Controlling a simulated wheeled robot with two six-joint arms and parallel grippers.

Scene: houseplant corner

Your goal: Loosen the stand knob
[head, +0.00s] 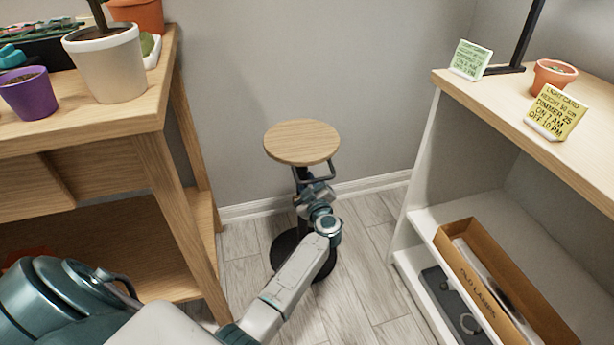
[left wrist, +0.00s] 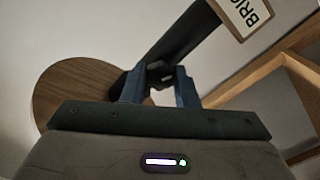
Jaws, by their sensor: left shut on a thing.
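The plant stand has a round wooden top (head: 302,142) and a black round base (head: 284,252) on the floor, in the middle of the head view. My left arm reaches to it, and my left gripper (head: 304,178) is at the post just under the top. In the left wrist view the underside of the wooden top (left wrist: 70,88) shows at left and the dark post (left wrist: 190,32) runs up to the right. The dark knob (left wrist: 160,72) sits between the two blue fingers of my left gripper (left wrist: 159,80), which are shut on it. My right gripper is not in view.
A wooden plant bench (head: 150,105) with pots stands at left. A white shelf unit with a wooden top (head: 500,95) stands at right, holding a cardboard box (head: 480,262) lower down. Clear floor (head: 370,225) lies between the stand and this unit.

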